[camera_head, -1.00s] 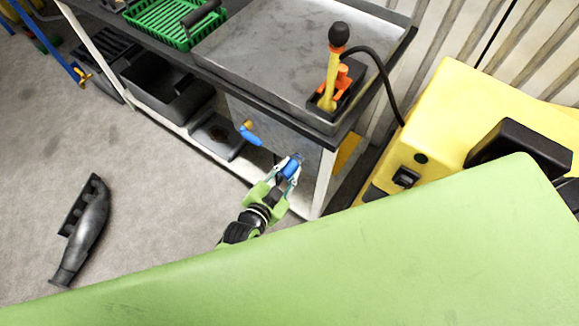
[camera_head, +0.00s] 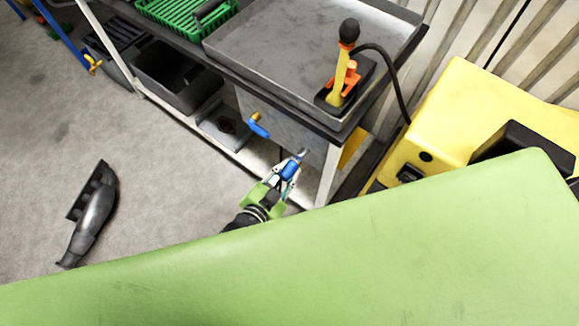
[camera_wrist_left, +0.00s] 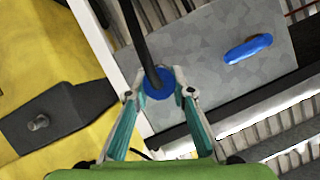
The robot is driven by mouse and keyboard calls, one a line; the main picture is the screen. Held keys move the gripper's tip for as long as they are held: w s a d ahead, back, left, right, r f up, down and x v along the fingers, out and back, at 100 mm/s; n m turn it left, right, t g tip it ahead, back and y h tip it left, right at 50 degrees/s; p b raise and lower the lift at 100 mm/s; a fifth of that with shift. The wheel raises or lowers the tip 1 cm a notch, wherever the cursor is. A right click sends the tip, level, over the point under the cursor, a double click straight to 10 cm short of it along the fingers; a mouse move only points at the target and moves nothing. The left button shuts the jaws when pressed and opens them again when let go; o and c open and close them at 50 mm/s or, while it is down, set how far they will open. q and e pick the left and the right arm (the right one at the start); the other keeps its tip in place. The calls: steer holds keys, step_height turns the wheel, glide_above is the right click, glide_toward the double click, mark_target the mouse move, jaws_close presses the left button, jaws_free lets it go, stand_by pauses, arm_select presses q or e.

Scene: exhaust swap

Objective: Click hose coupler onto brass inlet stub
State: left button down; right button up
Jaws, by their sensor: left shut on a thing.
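My left gripper (camera_head: 288,174) is shut on a blue hose coupler (camera_head: 291,168) in front of the grey panel (camera_head: 284,126) under the bench. In the left wrist view the coupler (camera_wrist_left: 158,84) shows as a blue disc between the fingertips (camera_wrist_left: 160,92), with a black hose (camera_wrist_left: 143,35) running up from it. A small metallic tip shows just past the coupler in the head view. I cannot tell whether this is the brass inlet stub or whether the coupler touches it. My right gripper is not in view.
A blue handle (camera_head: 259,127) sticks out of the panel left of the coupler; it also shows in the left wrist view (camera_wrist_left: 247,48). A white bench leg (camera_head: 327,177) stands close on the right. A yellow machine (camera_head: 455,105) is further right. A dark exhaust part (camera_head: 93,215) lies on the floor.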

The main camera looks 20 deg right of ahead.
mark_target(287, 166)
arm_select(q)
steer(key=shift+s+a, duration=0.15)
steer(key=shift+a, duration=0.05)
stand_by(0.3)
steer(key=s+a+r+p, duration=0.1)
steer(key=p, duration=0.1)
steer(key=s+a+r+p, duration=0.1)
steer(key=p, duration=0.1)
steer(key=shift+a+r, duration=0.3)
steer(key=shift+r, duration=0.1)
steer(key=shift+s+a+r, duration=0.15)
steer(key=shift+s+a, duration=0.1)
steer(key=shift+a, duration=0.05)
